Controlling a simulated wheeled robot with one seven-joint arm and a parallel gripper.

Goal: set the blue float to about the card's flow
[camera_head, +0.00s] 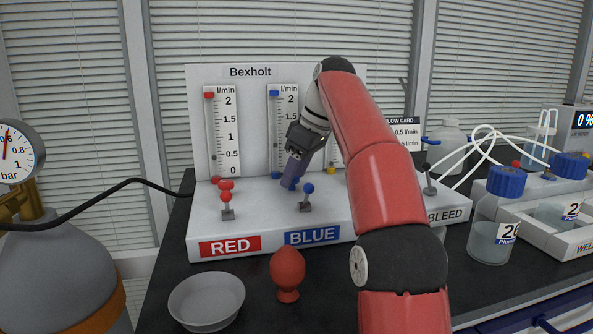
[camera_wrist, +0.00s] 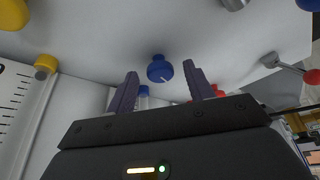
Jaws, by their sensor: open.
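The blue tube's scale (camera_head: 291,115) stands on the Bexholt panel, with a blue cap (camera_head: 274,93) at its top. A small grey bead shows low in that tube, too small to read exactly. The blue knob (camera_wrist: 160,68), with a white pointer line, lies between the tips of my open gripper (camera_wrist: 160,72) in the wrist view; I cannot tell whether they touch it. In the head view my gripper (camera_head: 294,172) points down at the BLUE section and largely hides the knob. The flow card (camera_head: 405,133) is partly hidden by my arm; two lines ending ".5 l/min" show.
A blue-tipped lever (camera_head: 307,189) stands just in front of my gripper, and a red one (camera_head: 227,205) to its left. A red knob (camera_head: 224,185) is at left. A grey bowl (camera_head: 207,301) and a red bulb-shaped object (camera_head: 287,270) stand before the panel. The BLEED lever (camera_head: 429,182) is at right.

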